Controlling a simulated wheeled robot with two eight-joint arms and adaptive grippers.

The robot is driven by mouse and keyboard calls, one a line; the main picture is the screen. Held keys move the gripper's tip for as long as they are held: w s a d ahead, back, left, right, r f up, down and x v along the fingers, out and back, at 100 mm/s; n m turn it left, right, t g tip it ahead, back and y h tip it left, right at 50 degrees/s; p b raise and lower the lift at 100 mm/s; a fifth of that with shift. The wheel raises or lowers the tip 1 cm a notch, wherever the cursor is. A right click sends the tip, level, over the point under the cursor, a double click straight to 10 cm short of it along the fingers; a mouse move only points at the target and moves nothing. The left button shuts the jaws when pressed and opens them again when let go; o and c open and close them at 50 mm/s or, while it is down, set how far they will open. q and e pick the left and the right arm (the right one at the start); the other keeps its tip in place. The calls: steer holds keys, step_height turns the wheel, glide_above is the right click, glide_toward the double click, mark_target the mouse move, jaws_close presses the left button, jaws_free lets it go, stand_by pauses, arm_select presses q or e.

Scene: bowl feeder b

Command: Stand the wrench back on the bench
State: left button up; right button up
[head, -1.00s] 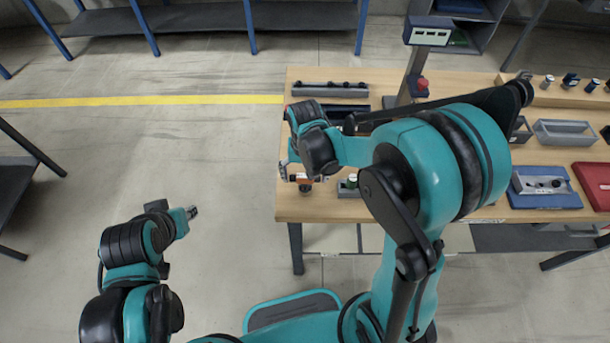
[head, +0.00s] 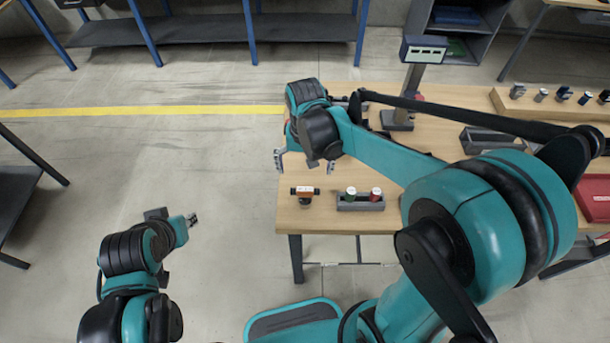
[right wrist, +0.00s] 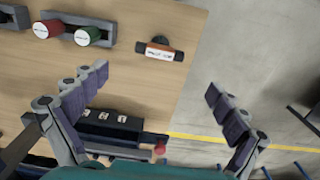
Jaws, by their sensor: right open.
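The wrench (head: 305,194), a short orange tool with dark ends and a white label, stands on the bench (head: 335,222) near its left front corner. It also shows in the right wrist view (right wrist: 160,50), beyond my fingertips and apart from them. My right gripper (head: 306,162) is open and empty, a little behind and above the wrench in the head view. Its spread fingers also show in the right wrist view (right wrist: 155,82). My left gripper (head: 191,219) is over the floor left of the bench; its fingers are too small to read.
A grey holder (head: 360,204) with a green and a red capped piece stands right of the wrench. A dark block with white labels (right wrist: 108,125) lies under my right gripper.

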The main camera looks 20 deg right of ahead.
steer(key=s+d+r+n+t, duration=0.1)
steer(key=s+d+r+t, duration=0.1)
steer(key=s, duration=0.3)
steer(key=s+d+r+n+t, duration=0.2)
steer(key=s+r+t, duration=0.2)
steer(key=s+t, duration=0.1)
steer(key=shift+d, duration=0.35)
steer(key=shift+f, duration=0.1)
